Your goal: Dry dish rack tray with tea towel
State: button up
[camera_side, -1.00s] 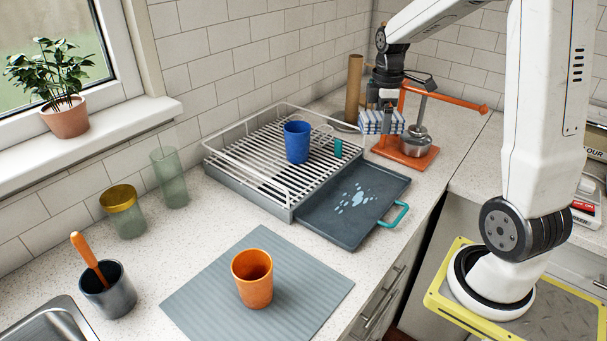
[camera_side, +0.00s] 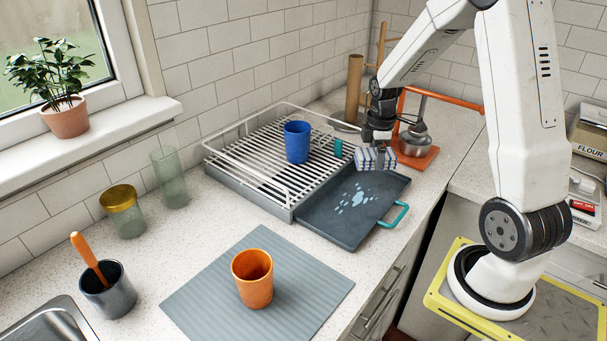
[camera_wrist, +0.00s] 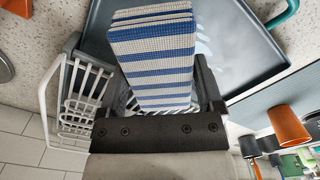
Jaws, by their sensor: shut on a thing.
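The tray (camera_side: 338,221) is dark grey with a teal handle (camera_side: 393,216). It extends out from under the dish rack (camera_side: 284,206) at its front right, and pale blue wet patches (camera_side: 357,198) lie on its middle. My gripper (camera_side: 377,147) is shut on the folded tea towel (camera_side: 371,160), white with blue stripes. The towel is at the tray's far right corner, low over it; I cannot tell whether it touches. In the wrist view the towel (camera_wrist: 155,60) fills the space between the fingers and hides part of the tray (camera_wrist: 240,70) and its wet patches.
A blue cup (camera_side: 297,142) and a small teal item (camera_side: 338,148) stand in the rack. An orange press-like stand (camera_side: 414,156) is close behind my gripper. An orange cup (camera_side: 253,279) stands on the grey mat (camera_side: 200,296). Glass jars stand at left.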

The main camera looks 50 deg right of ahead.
aim_at(371, 186)
jog(key=shift+f, duration=2.7)
jog(key=shift+a+f, duration=0.65)
jog(key=shift+f, duration=0.2)
jog(key=shift+c, duration=0.6)
jog(key=shift+a, duration=6.55)
jog(key=shift+d, duration=7.2)
jog(key=shift+a, duration=7.25)
jog(key=shift+d, duration=7.3)
jog(key=shift+r, duration=4.05)
